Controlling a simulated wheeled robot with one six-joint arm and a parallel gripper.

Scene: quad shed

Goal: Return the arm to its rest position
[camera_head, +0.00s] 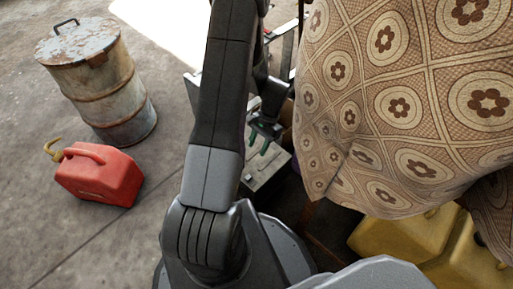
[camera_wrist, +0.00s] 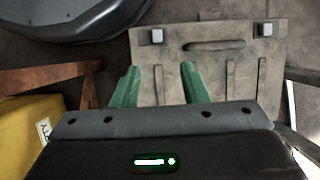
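My gripper (camera_head: 264,136) shows in the head view just right of my grey arm, low beside the cloth-covered table. In the wrist view, the two green fingers of my gripper (camera_wrist: 160,86) are spread apart with nothing between them. A grey case (camera_wrist: 222,62) with a handle and two latches lies beyond the fingertips. The same case (camera_head: 268,172) shows in the head view under and around my gripper. I cannot tell whether the fingers touch it. My arm hides part of the floor and of the case.
A patterned cloth (camera_head: 395,95) hangs close to the right of my arm. Yellow containers (camera_head: 405,236) stand beneath it. A red jerrycan (camera_head: 98,177) and a rusty drum (camera_head: 100,85) stand on the left. The floor at lower left is clear.

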